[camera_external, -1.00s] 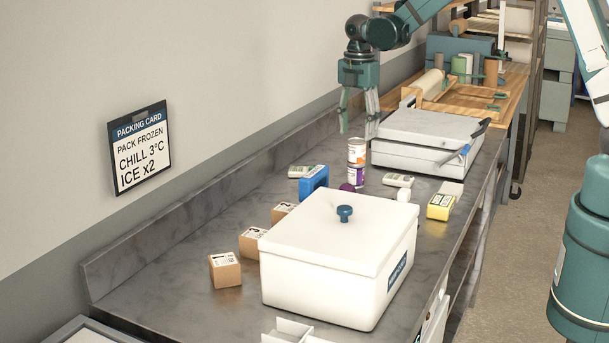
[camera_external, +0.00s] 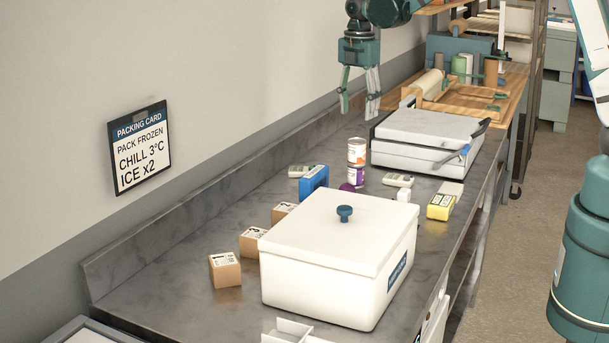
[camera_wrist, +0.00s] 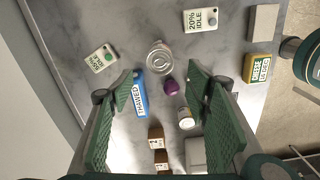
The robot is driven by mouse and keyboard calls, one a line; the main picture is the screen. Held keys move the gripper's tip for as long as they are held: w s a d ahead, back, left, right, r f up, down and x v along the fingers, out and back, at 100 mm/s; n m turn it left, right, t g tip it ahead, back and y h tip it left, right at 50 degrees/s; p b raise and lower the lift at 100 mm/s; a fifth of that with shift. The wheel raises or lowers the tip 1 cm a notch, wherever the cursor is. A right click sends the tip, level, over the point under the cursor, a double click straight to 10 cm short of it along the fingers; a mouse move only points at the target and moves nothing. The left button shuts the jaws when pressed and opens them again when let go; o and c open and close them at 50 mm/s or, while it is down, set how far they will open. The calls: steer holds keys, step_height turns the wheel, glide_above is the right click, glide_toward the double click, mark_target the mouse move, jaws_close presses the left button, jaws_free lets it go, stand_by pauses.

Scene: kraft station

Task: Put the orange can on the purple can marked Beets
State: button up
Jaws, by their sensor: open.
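The orange can (camera_external: 356,152) stands upright on top of the purple can (camera_external: 357,175) in the external view, with no gap visible between them. In the wrist view the orange can's silver lid (camera_wrist: 160,57) shows from above and hides the purple can under it. My gripper (camera_external: 358,108) is open and empty, above and behind the stacked cans, touching neither. Its fingers also frame the wrist view (camera_wrist: 165,100).
A large white lidded box (camera_external: 325,255) stands in front. A blue pack (camera_external: 314,181), a purple round thing (camera_wrist: 168,88), a yellow box (camera_external: 441,207) and small brown cartons (camera_external: 225,270) lie around. A grey-topped appliance (camera_external: 425,135) is behind right.

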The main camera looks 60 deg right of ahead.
steer(key=s+a+r+m+t, duration=0.2)
steer(key=s+a+r+m, duration=0.25)
steer(key=s+r, duration=0.35)
steer(key=s+a+r+m+t, duration=0.1)
steer(key=s+a+r+m, duration=0.3)
steer(key=s, duration=0.5)
steer(key=s+a+m+t, duration=0.2)
steer(key=s+a+m, duration=0.1)
steer(key=s, duration=0.6)
steer(key=s+a+m+t, duration=0.2)
steer(key=s+a+m, duration=0.2)
steer(key=s, duration=0.6)
steer(key=shift+m, duration=0.35)
steer(key=shift+f, duration=0.15)
step_height(320, 180, down, 10)
steer(key=b, duration=1.1)
steer(key=shift+f, duration=0.25)
